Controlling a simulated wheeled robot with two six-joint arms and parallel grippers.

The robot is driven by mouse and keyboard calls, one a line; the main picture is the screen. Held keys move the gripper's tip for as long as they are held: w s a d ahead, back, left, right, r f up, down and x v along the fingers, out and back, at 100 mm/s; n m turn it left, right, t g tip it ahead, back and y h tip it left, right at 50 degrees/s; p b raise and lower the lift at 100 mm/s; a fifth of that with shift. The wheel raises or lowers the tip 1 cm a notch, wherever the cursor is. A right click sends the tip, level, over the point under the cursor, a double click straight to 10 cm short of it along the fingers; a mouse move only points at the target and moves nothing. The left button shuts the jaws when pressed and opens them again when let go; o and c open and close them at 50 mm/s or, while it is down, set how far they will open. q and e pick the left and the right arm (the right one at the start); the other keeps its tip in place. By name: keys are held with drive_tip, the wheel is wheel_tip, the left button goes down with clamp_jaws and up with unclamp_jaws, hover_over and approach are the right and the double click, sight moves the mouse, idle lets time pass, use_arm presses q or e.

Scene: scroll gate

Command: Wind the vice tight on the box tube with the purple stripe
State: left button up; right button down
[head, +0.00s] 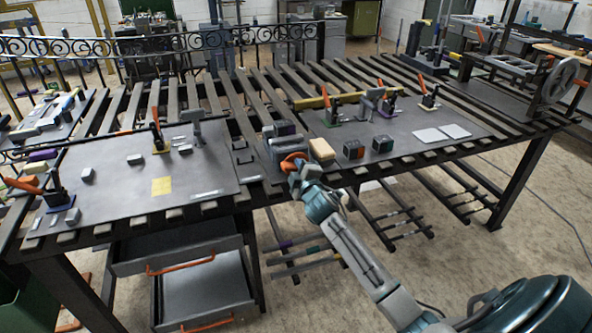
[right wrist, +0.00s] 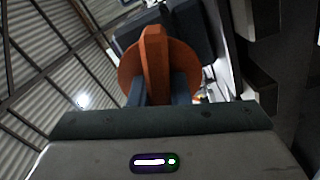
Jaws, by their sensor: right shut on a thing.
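The grey vice (head: 276,144) stands at the front edge of the bench, near the middle of the head view. Its orange handle (head: 291,163) faces me. My right gripper (head: 297,172) is shut on this handle. In the right wrist view, the handle shows as an orange disc with a raised bar (right wrist: 153,50), and the two fingers (right wrist: 158,92) are on either side of the bar. I cannot make out a purple-striped tube between the vice jaws. A tube with a purple mark (head: 284,244) lies on the rack below the bench. My left gripper is out of view.
Several orange-handled clamps (head: 158,135) stand on the bench plates. Open drawers (head: 205,285) jut out below, left of my right arm.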

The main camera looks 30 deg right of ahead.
drive_tip(key=m, duration=0.1)
drive_tip(key=m+b, duration=0.1)
drive_tip(key=shift+f+m, duration=0.35)
drive_tip(key=shift+m, duration=0.05)
drive_tip(key=m+b, duration=0.1)
drive_tip(key=m, duration=0.1)
drive_tip(key=shift+s+m+b, duration=0.1)
drive_tip(key=shift+m+b, duration=0.3)
drive_tip(key=m+b, duration=0.1)
drive_tip(key=m, duration=0.1)
drive_tip(key=shift+m, duration=0.4)
use_arm(q)
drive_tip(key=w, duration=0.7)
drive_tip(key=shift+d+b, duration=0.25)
drive_tip(key=shift+b, duration=0.2)
use_arm(e)
drive_tip(key=shift+r+m, duration=0.1)
drive_tip(key=shift+m, duration=0.7)
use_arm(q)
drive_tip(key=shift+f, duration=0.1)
use_arm(e)
drive_tip(key=c, duration=1.4)
unclamp_jaws()
drive_tip(key=shift+r, duration=0.1)
drive_tip(key=shift+o, duration=0.2)
drive_tip(key=shift+r, duration=0.1)
